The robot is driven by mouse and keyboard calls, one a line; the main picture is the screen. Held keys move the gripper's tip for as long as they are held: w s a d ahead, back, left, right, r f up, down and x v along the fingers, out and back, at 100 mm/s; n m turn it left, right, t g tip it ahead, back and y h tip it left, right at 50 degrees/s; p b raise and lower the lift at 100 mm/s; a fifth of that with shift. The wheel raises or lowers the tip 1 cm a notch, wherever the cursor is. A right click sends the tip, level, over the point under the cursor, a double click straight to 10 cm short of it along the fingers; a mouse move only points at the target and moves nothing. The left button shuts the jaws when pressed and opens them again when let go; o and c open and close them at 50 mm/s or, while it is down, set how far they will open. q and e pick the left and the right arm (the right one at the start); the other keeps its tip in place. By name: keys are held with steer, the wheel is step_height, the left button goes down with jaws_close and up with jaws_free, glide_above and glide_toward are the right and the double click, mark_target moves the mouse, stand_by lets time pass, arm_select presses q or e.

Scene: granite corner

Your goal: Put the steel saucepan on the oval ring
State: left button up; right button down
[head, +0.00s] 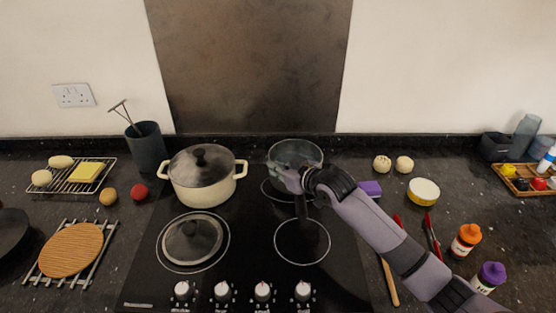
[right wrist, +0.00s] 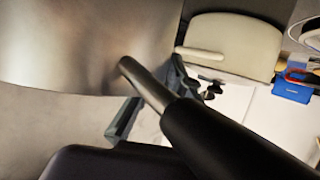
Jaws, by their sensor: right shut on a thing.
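The steel saucepan (head: 295,152) is at the back right of the black hob, with its handle (head: 301,208) pointing toward me. My right gripper (head: 291,181) is shut on the saucepan at its handle. In the right wrist view the steel wall (right wrist: 85,45) fills the upper left, and the dark handle (right wrist: 215,140) runs to the lower right, between the fingers of the gripper (right wrist: 150,100). The oval ring (head: 270,191) at the back right of the hob is partly hidden by the pan and gripper. I cannot tell whether the pan touches the hob. My left gripper is out of view.
A cream pot (head: 203,190) with a lid stands left of the saucepan. A loose lid (head: 192,241) lies on the front left ring. The front right ring (head: 302,242) is bare. Knobs (head: 262,291) line the front. A purple block (head: 370,188) and bottles (head: 466,239) stand right.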

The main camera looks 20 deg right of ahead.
mark_target(278, 188)
steer(key=shift+w+f, duration=0.1)
steer(key=shift+f, duration=1.4)
steer(key=c, duration=2.1)
jaws_free()
steer(key=shift+f, duration=0.35)
steer(key=o, duration=0.4)
steer(key=shift+s+r, duration=0.1)
steer(key=shift+s, duration=0.1)
steer(key=shift+s, duration=0.1)
steer(key=b+v, duration=0.1)
steer(key=v, duration=1)
steer(key=shift+s+d+r, duration=0.2)
steer(key=shift+s+r, duration=0.05)
steer(key=shift+s, duration=0.05)
